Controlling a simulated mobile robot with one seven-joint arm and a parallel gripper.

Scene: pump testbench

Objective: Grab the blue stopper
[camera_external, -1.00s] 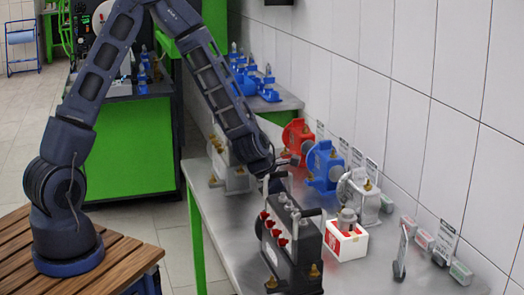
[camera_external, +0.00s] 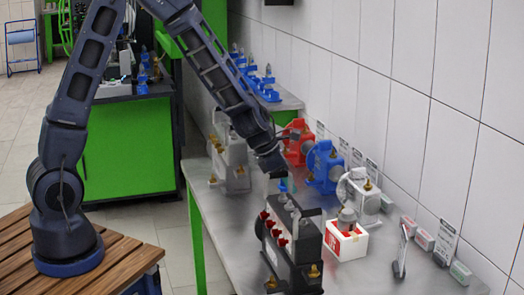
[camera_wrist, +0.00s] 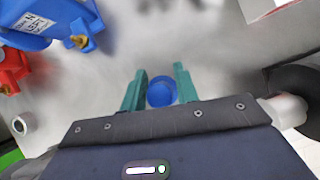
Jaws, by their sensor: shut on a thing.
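The blue stopper (camera_wrist: 161,92) is a round blue cap between the two teal fingers of my gripper (camera_wrist: 160,78) in the wrist view. The fingers are shut on its sides. In the external view my gripper (camera_external: 282,182) is small and partly hidden, above the rear end of the black block with red caps. A bit of blue shows there at the fingers. The stopper's underside is hidden.
The black block (camera_external: 292,250) with red caps stands close to my gripper on the grey table (camera_external: 215,235). Red (camera_external: 297,140), blue (camera_external: 324,166) and white (camera_external: 358,193) pumps line the wall side. A white-and-red box (camera_external: 346,242) stands right of the block.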

